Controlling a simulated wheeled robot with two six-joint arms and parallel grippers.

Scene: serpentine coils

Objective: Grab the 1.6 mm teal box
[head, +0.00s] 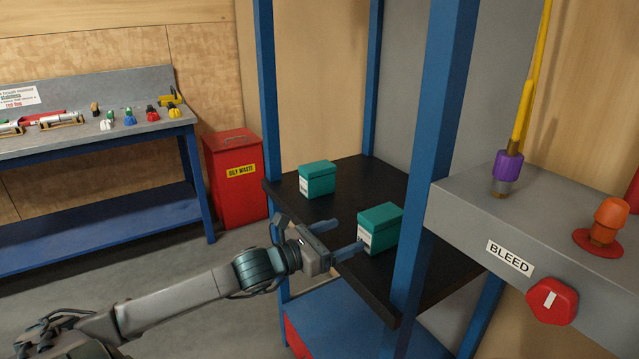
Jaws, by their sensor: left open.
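Two teal boxes with white labels stand on a black shelf (330,207) of a blue-posted rack. The back-left teal box (318,180) stands apart from my gripper. The front-right teal box (381,228) is close to my left gripper (342,238). The label writing is too small to read, so I cannot tell which box is the 1.6 mm one. My left gripper is open, its fingers pointing right toward the front-right box. One fingertip appears at that box's label side; I cannot tell whether it touches. My right gripper is not in view.
A blue rack post (430,150) rises just right of the front box. A grey BLEED panel (505,225) with a red knob (551,301) juts out at right. A red oily waste bin (238,187) and a workbench (150,122) with small fittings stand at left.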

